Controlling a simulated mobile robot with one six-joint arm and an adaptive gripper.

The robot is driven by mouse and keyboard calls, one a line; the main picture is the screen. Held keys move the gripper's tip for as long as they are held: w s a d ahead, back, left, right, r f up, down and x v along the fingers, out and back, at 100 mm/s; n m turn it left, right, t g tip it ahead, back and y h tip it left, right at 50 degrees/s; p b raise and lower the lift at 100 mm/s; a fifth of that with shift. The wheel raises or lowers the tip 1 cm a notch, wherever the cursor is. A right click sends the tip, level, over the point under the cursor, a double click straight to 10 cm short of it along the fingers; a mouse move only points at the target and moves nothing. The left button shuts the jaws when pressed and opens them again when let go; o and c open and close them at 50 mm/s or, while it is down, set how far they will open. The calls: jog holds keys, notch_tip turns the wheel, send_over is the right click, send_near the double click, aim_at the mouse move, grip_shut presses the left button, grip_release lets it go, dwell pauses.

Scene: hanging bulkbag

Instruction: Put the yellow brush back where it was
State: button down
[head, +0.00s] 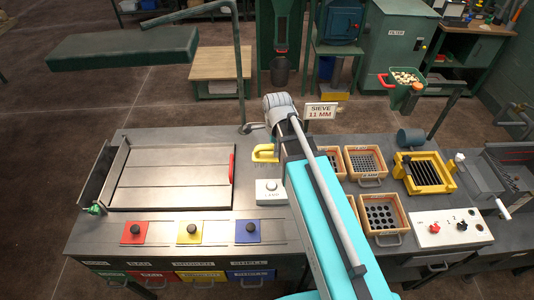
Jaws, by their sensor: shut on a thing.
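A yellow, bent piece, by its colour the yellow brush (264,153), sticks out to the left of my arm over the middle of the bench. Its right end goes behind my wrist. My gripper (284,150) is mostly hidden by my own arm, at the right end of the yellow piece, and is shut on it. The fingertips do not show clearly. I cannot tell how high the brush is above the bench top, nor see its bristles.
A flat metal tray (170,197) fills the bench's left. Red, yellow and blue plates with black knobs line the front. A white scale (269,191) is below the brush. Wooden sieves (384,231), a yellow grate (447,189) and a "SIEVE 11 MM" sign (320,111) are right.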

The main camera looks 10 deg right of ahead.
jog(key=w+a+f+b, duration=0.1)
jog(key=w+f+b, duration=0.8)
jog(key=w, duration=0.4)
jog(key=shift+a, duration=0.15)
jog(key=shift+w+f+b, duration=0.2)
jog(key=shift+f+b, duration=0.8)
jog(key=shift+w+f+b, duration=0.2)
jog(key=shift+f+b, duration=0.75)
jog(key=shift+f, duration=0.05)
jog(key=shift+f, duration=0.1)
jog(key=shift+c, duration=2.2)
grip_release()
jog(key=shift+r, duration=0.2)
